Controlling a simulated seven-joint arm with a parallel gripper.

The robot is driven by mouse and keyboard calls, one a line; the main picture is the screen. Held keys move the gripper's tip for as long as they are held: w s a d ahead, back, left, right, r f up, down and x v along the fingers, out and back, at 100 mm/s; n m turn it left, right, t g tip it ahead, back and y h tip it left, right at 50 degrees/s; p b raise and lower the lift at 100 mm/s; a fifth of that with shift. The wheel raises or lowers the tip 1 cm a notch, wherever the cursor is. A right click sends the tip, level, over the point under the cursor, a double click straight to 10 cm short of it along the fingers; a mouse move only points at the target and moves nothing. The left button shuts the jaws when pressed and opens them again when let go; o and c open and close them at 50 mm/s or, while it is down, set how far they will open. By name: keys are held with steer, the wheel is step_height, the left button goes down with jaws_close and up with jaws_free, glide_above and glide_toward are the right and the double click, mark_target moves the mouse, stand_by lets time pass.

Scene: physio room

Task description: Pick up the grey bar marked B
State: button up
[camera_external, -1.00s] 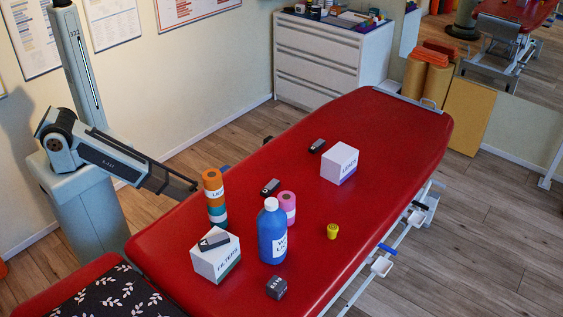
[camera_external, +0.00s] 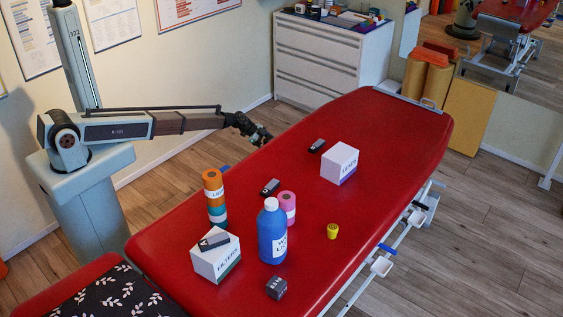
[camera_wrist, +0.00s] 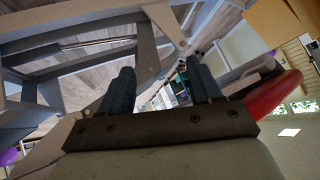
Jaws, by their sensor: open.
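Several small dark grey bars are in the external view. One bar (camera_external: 270,187) lies by the pink roll, one (camera_external: 316,146) lies left of the lens box, and one (camera_external: 214,239) lies on the filters box; its mark looks like an A. A dark block (camera_external: 276,287) lies near the front edge. I cannot read which is marked B. My gripper (camera_external: 262,137) is open and empty, above the far left edge of the red table (camera_external: 395,130). The wrist view shows its two fingers apart (camera_wrist: 160,87), with no bar between them.
A white lens box (camera_external: 339,163), blue bottle (camera_external: 272,235), orange and teal stack (camera_external: 214,195), pink roll (camera_external: 288,205), filters box (camera_external: 216,262) and yellow piece (camera_external: 333,231) stand on the table. Its right side is mostly clear.

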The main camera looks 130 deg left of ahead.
steer(key=s+a+r+m, duration=0.5)
steer(key=a+r, duration=0.4)
steer(key=r, duration=0.3)
step_height(320, 180, up, 20)
steer(key=m+g+h, duration=0.6)
steer(key=m+g, duration=0.2)
steer(key=m, duration=0.8)
glide_above(319, 142)
steer(key=a, duration=0.1)
step_height(319, 142, down, 8)
steer(key=shift+w+r, duration=0.1)
steer(key=shift+d+f, duration=0.2)
steer(key=shift+f, duration=0.55)
steer(key=shift+d+f, duration=0.2)
steer(key=shift+f, duration=1.75)
steer(key=shift+c, duration=0.2)
